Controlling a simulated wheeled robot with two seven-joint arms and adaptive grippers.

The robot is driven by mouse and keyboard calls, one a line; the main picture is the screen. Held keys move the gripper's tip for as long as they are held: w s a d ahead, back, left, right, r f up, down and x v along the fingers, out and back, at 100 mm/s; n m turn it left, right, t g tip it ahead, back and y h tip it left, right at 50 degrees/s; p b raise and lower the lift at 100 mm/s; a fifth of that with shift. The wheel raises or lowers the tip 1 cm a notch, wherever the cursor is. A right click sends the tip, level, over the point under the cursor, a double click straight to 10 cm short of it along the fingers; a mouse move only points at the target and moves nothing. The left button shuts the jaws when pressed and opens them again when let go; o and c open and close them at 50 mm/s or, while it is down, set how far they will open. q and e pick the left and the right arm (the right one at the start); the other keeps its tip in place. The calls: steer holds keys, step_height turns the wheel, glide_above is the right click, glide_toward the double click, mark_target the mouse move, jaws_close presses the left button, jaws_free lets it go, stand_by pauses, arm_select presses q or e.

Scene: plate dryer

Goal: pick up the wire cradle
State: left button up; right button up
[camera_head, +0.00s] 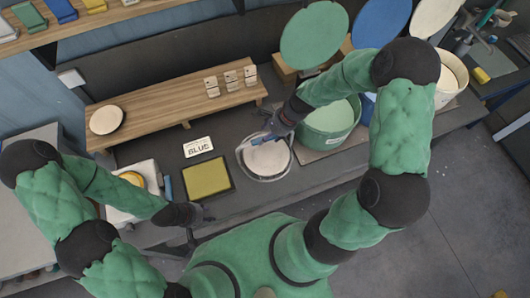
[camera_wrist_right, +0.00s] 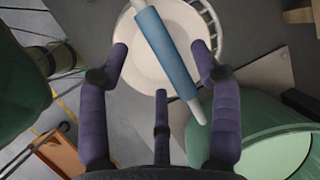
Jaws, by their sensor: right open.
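The wire cradle (camera_head: 289,168) sits on the grey counter with a pale round plate (camera_head: 266,157) in it. In the right wrist view, the cradle's white wire rim (camera_wrist_right: 214,24) curves around the plate (camera_wrist_right: 142,74). A blue-sleeved handle (camera_wrist_right: 170,52) runs over the plate. My right gripper (camera_head: 268,137) is over the cradle's far side. In the right wrist view, its purple fingers (camera_wrist_right: 160,65) are spread apart, with the handle between them and not clamped. My left gripper (camera_head: 203,215) is low at the counter's front edge, away from the cradle; its jaws are too small to read.
A green bucket (camera_head: 331,122) stands close right of the cradle. A yellow-green pad (camera_head: 206,178) and a "GLUE" card (camera_head: 198,147) lie to the left. A wooden bench (camera_head: 165,108) stands behind with a disc and small blocks.

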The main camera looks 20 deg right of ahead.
steer(key=x, duration=0.5)
steer(key=shift+d+f+b, duration=0.2)
steer(key=shift+b, duration=0.15)
steer(key=shift+s, duration=0.1)
steer(key=shift+f, duration=0.2)
stand_by(0.4)
steer(key=c, duration=1.3)
